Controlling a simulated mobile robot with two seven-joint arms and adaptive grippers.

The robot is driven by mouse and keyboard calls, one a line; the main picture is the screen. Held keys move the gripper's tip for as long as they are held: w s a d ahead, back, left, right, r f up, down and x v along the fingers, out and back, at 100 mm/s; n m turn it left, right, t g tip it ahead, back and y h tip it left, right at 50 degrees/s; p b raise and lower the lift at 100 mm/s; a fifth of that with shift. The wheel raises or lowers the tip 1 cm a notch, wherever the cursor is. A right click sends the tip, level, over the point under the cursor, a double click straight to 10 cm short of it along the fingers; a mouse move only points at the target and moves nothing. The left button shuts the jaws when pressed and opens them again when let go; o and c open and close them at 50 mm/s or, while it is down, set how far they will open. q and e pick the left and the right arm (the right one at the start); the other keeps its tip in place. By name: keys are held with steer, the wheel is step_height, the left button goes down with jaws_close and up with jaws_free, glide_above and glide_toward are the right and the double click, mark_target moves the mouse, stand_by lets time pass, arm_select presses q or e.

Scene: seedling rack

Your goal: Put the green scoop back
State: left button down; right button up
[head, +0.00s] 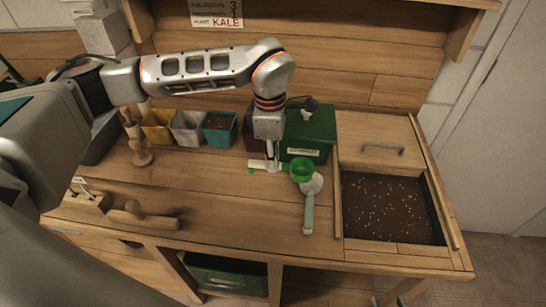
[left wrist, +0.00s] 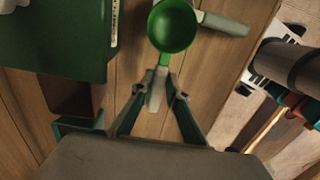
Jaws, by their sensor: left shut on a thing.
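The green scoop (head: 302,170) has a round green cup and a pale handle, and lies near the middle of the worktop in the head view. My left gripper (head: 271,164) points down and is shut on the scoop's handle. In the left wrist view the cup (left wrist: 173,27) extends beyond my left fingertips (left wrist: 160,92), with the handle between them. My right gripper is not in view.
A green labelled box (head: 318,132) stands right behind the scoop. A soil bin (head: 390,208) is at the right, beside a wooden panel with a handle (head: 382,149). Yellow (head: 157,127), grey (head: 187,128) and teal (head: 220,130) pots stand behind. The front middle worktop is clear.

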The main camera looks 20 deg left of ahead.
arm_select(q)
steer(key=shift+f, duration=0.2)
steer(key=c, duration=2)
jaws_free()
steer(key=shift+r, duration=0.15)
steer(key=shift+r+p, duration=0.3)
steer(key=shift+r, duration=0.05)
steer(key=r+b, duration=0.1)
steer(key=r, duration=1.1)
steer(key=shift+a+r, duration=0.15)
steer(key=shift+a, duration=0.05)
steer(key=shift+s, duration=0.15)
